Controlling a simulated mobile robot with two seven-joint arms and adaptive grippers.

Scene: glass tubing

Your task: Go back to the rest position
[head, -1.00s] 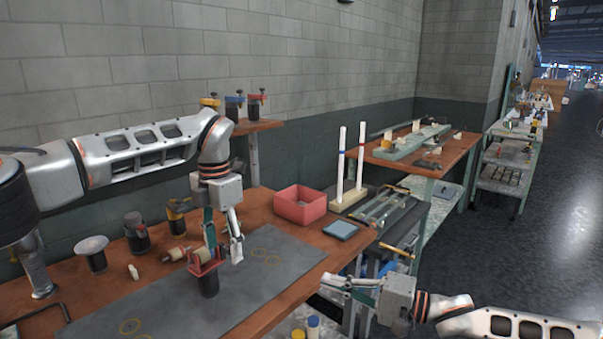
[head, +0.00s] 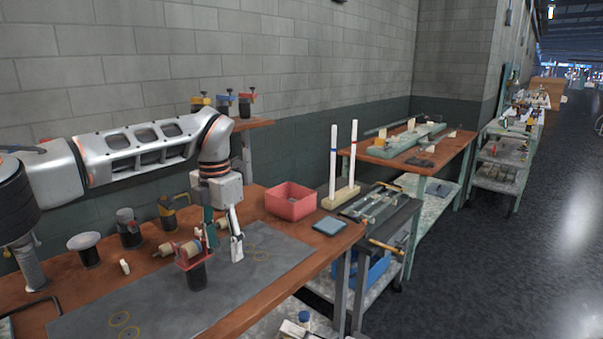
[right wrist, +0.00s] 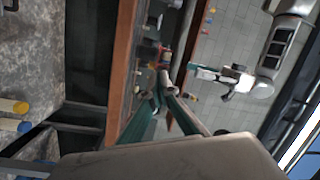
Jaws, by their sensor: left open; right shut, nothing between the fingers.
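My left gripper (head: 223,236) hangs fingers-down over the dark mat (head: 150,311) on the wooden workbench. Its fingers are spread and look empty. Just left of it stands a red-topped clamp on a black base (head: 196,274); I cannot tell whether a finger touches it. My right gripper is outside the head view. In the right wrist view, the right gripper (right wrist: 166,82) has its teal fingers converging, with nothing seen between them. My left arm's gripper also shows there, to the right (right wrist: 222,76).
A red bin (head: 291,205), a blue-grey pad (head: 330,226) and two white rods in a wooden block (head: 344,196) stand at the bench's right end. A cart with a dark tray (head: 378,215) adjoins it. Open floor (head: 500,270) lies to the right.

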